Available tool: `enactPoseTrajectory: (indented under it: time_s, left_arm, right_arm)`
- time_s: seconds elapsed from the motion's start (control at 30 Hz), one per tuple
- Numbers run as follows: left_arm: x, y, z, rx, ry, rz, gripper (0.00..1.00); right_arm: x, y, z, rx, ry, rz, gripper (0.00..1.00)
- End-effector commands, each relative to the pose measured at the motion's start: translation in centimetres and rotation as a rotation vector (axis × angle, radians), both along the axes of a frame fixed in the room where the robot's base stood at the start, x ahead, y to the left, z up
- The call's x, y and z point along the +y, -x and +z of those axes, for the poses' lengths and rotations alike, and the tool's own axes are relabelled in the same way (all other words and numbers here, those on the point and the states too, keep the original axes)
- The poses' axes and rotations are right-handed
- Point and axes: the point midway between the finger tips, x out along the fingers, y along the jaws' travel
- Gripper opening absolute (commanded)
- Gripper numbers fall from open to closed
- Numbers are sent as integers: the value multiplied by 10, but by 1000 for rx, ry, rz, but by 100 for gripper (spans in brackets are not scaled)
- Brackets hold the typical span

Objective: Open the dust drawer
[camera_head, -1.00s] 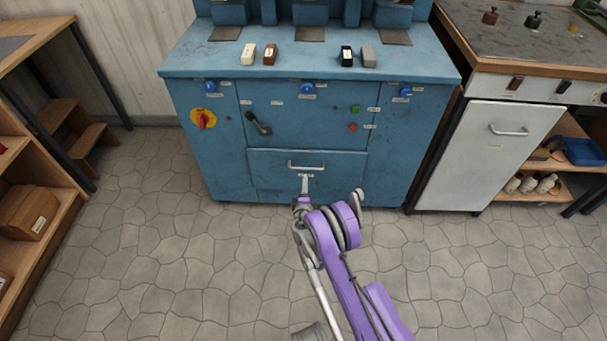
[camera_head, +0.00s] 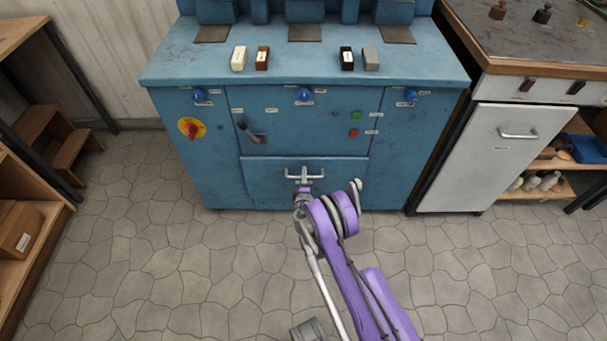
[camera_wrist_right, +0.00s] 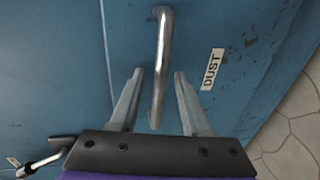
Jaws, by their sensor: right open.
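The dust drawer (camera_head: 262,181) is the wide blue front low in the middle of the blue machine, and it looks shut. Its silver bar handle (camera_head: 291,178) also shows in the right wrist view (camera_wrist_right: 160,62), beside a white label reading DUST (camera_wrist_right: 212,69). My right gripper (camera_head: 304,175) is at the handle. In the right wrist view the right gripper's fingers (camera_wrist_right: 157,88) are open, one on each side of the bar, with a gap on both sides. My left gripper is not in view.
The blue machine (camera_head: 190,60) carries a lever (camera_head: 252,136), a red knob on yellow (camera_head: 189,129) and small buttons. A white-doored cabinet (camera_head: 510,165) stands at right, wooden shelves (camera_head: 40,255) at left. The stone floor (camera_head: 150,260) before the machine is clear.

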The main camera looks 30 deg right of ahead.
Motion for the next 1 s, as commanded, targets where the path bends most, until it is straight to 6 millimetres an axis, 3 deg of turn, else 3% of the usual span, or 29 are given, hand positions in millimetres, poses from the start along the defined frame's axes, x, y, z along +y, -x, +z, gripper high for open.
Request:
enactPoseTrajectory:
  time_s: [0.13, 0.3, 0.4, 1.0]
  left_arm:
    - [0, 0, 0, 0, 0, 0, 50]
    - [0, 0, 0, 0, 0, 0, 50]
    - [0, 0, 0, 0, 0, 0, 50]
    - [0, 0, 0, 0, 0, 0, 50]
  right_arm:
    - [0, 0, 0, 0, 0, 0, 44]
    - [0, 0, 0, 0, 0, 0, 13]
    - [0, 0, 0, 0, 0, 0, 0]
    - [0, 0, 0, 0, 0, 0, 0]
